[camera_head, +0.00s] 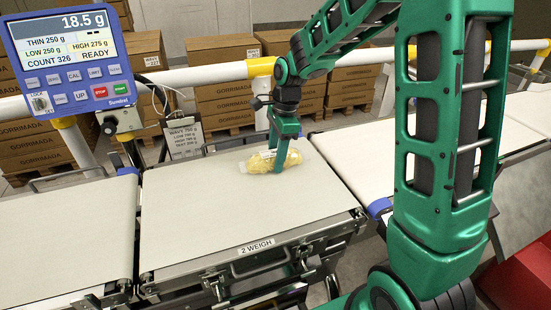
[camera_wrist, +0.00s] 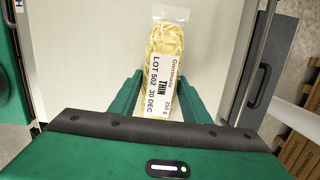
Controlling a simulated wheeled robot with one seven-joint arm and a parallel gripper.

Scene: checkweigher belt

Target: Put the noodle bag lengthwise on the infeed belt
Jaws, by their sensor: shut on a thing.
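The noodle bag (camera_head: 268,161) is a clear bag of pale yellow noodles with a white label. It lies flat at the far right part of the middle belt (camera_head: 220,220), marked "2 WEIGH", its long side running left to right in the head view. My gripper (camera_head: 279,158) points down and is shut on the bag's middle. In the wrist view, the green fingers (camera_wrist: 163,100) flank the noodle bag (camera_wrist: 166,60), whose label reads THIN, 250 g, LOT 502, 30 DEC. I cannot tell whether the bag touches the belt. Neither outer belt is marked as infeed.
A left belt (camera_head: 70,240) and a right belt (camera_head: 365,155) adjoin the weigh belt; both look empty. A blue display (camera_head: 72,55) reads 18.5 g and READY. Stacked cartons (camera_head: 222,98) fill the background.

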